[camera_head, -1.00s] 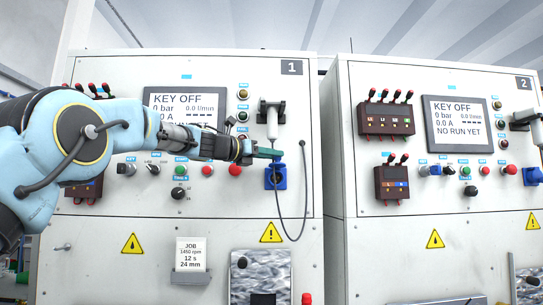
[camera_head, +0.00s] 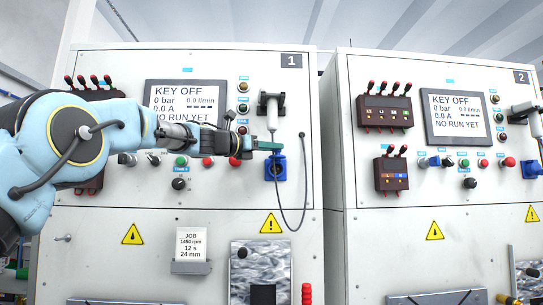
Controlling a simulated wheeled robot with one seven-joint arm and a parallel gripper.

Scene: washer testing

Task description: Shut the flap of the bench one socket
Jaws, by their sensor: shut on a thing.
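The bench one socket (camera_head: 275,170) is a blue box low on the right of the bench marked 1, with a dark round opening facing out. Its flap (camera_head: 276,153) seems to be the blue part at the top edge, partly hidden by the fingers. My gripper (camera_head: 270,146) reaches in from the left with green fingers just above the socket. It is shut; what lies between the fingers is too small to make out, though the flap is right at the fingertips.
A thin dark cable (camera_head: 306,185) loops down to the right. Red knobs (camera_head: 208,162) and a display (camera_head: 185,103) lie near my arm. Bench two (camera_head: 436,230) stands to the right.

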